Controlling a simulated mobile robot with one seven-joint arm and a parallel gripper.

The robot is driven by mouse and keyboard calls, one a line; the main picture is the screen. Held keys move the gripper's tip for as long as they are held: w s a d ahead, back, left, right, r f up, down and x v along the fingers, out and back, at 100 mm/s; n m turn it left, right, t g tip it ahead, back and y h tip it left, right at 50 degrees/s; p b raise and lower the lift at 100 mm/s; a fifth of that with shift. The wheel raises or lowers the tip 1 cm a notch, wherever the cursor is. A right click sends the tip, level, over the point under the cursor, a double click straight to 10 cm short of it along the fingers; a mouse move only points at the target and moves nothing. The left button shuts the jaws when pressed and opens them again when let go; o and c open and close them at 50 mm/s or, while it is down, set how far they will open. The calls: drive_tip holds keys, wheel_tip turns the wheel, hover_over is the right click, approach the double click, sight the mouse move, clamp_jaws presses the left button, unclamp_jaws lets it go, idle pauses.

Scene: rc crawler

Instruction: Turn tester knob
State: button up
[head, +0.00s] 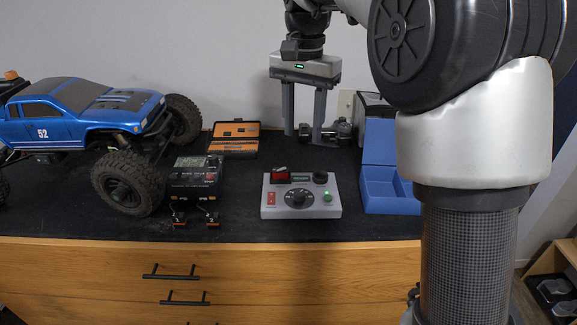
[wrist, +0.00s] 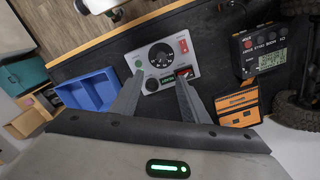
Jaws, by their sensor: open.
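The tester (head: 301,196) is a grey box near the front edge of the black worktop, with a black round knob (head: 299,198) in the middle of its face. A red switch, a green button and a small display are also on it. In the wrist view the tester (wrist: 184,46) lies beyond the fingertips, and its knob (wrist: 160,55) shows clear of them. My gripper (head: 304,138) is open and empty, pointing down above and behind the tester. In the wrist view my gripper (wrist: 157,92) has its fingers apart, overlapping the tester's near edge.
A blue RC truck (head: 75,118) stands at the left. A black charger (head: 194,182) sits left of the tester. An orange-and-black case (head: 233,133) is behind. A blue open box (head: 378,185) is at the right. A small dark metal part (head: 340,132) lies behind the tester.

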approach(299, 192)
wheel_tip(299, 192, down, 8)
drive_tip(key=shift+f, duration=0.1)
idle(0.4)
clamp_jaws()
